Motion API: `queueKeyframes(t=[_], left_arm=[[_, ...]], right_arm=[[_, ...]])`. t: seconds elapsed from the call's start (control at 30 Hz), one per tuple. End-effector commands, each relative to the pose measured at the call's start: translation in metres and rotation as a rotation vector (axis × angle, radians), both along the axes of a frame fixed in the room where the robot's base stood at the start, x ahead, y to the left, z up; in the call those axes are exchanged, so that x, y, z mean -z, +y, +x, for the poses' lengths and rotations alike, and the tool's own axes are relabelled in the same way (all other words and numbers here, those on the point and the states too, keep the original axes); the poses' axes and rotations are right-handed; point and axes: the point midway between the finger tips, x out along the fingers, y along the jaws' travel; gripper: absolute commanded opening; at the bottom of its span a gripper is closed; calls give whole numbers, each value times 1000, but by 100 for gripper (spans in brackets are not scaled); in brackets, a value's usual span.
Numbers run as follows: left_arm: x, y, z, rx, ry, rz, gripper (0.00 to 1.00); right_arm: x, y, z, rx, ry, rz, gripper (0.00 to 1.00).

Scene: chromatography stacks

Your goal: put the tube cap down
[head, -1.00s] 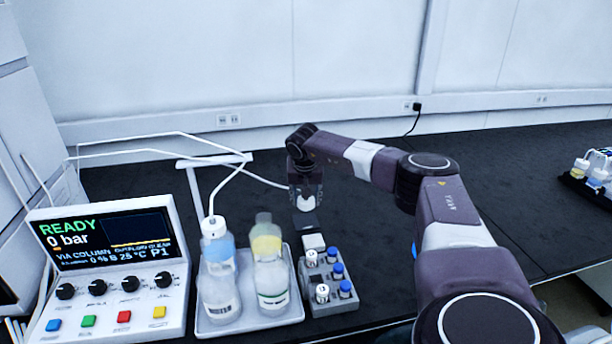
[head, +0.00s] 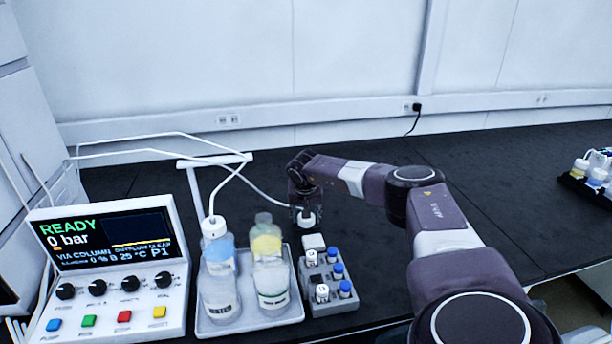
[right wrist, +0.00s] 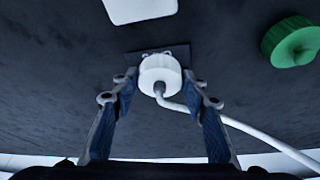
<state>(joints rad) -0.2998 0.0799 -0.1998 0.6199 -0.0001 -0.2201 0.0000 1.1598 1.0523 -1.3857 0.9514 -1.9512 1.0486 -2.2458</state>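The tube cap (head: 307,218) is white and round, with a white tube running from it to the left in the head view. In the right wrist view the cap (right wrist: 160,72) sits between the two fingertips of my right gripper (right wrist: 160,86), which appear to press on its sides. The right gripper (head: 304,209) is low over the black bench, behind the vial rack. A dark square piece (right wrist: 146,55) shows just behind the cap; I cannot tell whether the cap touches it. My left gripper is not in view.
Two bottles, one blue-banded (head: 219,285) and one yellow-banded (head: 270,280), stand on a white tray (head: 246,322). A grey vial rack (head: 328,301) is right of them. The control unit (head: 105,265) is at left.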

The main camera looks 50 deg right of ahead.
Motion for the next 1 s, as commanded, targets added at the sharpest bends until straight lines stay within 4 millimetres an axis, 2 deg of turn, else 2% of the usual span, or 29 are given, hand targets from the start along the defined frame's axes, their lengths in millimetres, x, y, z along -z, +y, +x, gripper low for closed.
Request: queueKeyframes(t=[0.03, 0.1, 0.37, 0.53, 0.67, 1.0], left_arm=[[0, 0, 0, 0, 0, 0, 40], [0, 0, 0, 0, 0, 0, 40], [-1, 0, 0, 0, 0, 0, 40], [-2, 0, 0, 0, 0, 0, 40], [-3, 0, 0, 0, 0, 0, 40], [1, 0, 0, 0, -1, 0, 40]], right_arm=[[0, 0, 0, 0, 0, 0, 49], [0, 0, 0, -1, 0, 0, 56], [-1, 0, 0, -1, 0, 0, 56], [-10, 2, -1, -2, -2, 0, 56], [-25, 7, -5, -2, -2, 1, 56], [-86, 27, -21, -2, -3, 0, 56]])
